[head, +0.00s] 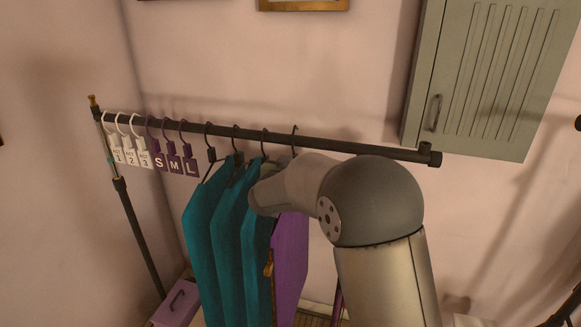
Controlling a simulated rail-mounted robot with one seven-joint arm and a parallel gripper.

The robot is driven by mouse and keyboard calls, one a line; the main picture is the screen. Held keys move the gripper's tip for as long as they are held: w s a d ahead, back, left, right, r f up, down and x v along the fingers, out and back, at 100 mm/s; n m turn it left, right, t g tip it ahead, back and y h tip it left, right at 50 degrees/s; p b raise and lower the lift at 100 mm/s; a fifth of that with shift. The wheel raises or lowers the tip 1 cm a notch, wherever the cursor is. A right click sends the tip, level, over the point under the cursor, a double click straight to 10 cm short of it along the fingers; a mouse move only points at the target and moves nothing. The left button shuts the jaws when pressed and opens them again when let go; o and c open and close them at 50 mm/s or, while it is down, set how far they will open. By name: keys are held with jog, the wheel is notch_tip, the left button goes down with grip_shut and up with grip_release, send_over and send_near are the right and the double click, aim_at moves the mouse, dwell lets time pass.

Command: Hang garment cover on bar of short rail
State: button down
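A dark rail bar (345,146) runs across the view, from a post at the left to an end cap at the right. Several teal garment covers (201,235) hang from it on dark hooks near the middle. A purple garment cover (291,255) is just right of them, partly behind my arm. A dark hook (295,131) at the bar lines up above the purple cover. I cannot tell whether it rests on the bar or is held there. My arm covers the hanger's neck, and my gripper's fingers are hidden behind my arm.
White tags (131,155) and purple size tags (174,163) hang at the bar's left. The bar right of the last hook is bare. A grey-green cabinet (490,75) is on the wall at right. A mauve box (177,303) sits at lower left by the post (136,230).

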jog(key=shift+w+r, duration=0.1)
jog(key=shift+w, duration=0.15)
dwell(0.6)
jog(key=shift+f+b, duration=0.65)
jog(key=shift+f, duration=0.3)
jog(key=c, duration=1.3)
grip_release()
jog(key=shift+s, duration=0.1)
jog(key=shift+s, duration=0.1)
